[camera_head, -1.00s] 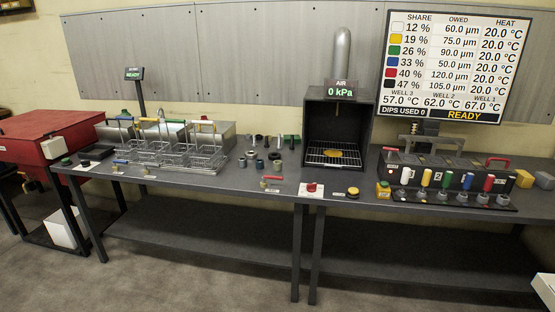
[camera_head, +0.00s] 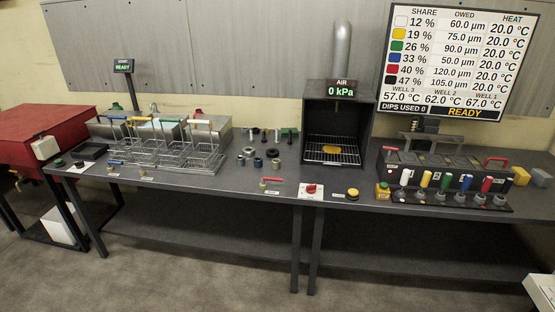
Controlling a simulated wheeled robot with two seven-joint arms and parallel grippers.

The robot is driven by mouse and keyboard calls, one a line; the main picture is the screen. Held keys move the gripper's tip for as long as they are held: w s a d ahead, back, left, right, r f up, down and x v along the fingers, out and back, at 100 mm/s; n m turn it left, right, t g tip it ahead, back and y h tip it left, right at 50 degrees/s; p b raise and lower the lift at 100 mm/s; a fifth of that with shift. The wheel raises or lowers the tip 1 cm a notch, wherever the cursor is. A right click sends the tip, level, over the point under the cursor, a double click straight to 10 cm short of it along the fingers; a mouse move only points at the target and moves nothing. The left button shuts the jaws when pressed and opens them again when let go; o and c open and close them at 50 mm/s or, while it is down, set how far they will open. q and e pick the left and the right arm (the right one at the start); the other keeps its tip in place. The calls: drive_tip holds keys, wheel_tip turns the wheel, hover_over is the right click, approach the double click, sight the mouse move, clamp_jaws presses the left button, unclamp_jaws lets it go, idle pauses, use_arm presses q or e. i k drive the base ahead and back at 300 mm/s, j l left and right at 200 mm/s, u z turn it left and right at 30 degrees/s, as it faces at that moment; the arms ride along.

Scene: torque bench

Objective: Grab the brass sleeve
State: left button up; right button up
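Several small cylindrical parts stand in a loose cluster on the bench, between the wire baskets and the black booth. They include dark rings (camera_head: 272,153), grey sleeve-like pieces (camera_head: 249,151) and upright pins (camera_head: 265,134). They are too small to tell which, if any, is the brass sleeve. A flat yellow-gold piece (camera_head: 332,149) lies on the grate inside the booth; I cannot tell that it is a sleeve. Neither of my grippers is in view.
The grey bench (camera_head: 225,187) has free room along its front. Wire baskets (camera_head: 178,155) stand left of the parts, and the open-front black booth (camera_head: 313,125) right. Colour-handled tools (camera_head: 444,182) stand far right.

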sight(276, 163)
drive_tip(key=i+j+z, duration=0.25)
drive_tip(key=i+j, duration=0.5)
drive_tip(key=i, duration=0.4)
drive_tip(key=i+j+z, duration=0.25)
drive_tip(key=i+j, duration=0.7)
drive_tip(key=i, duration=0.15)
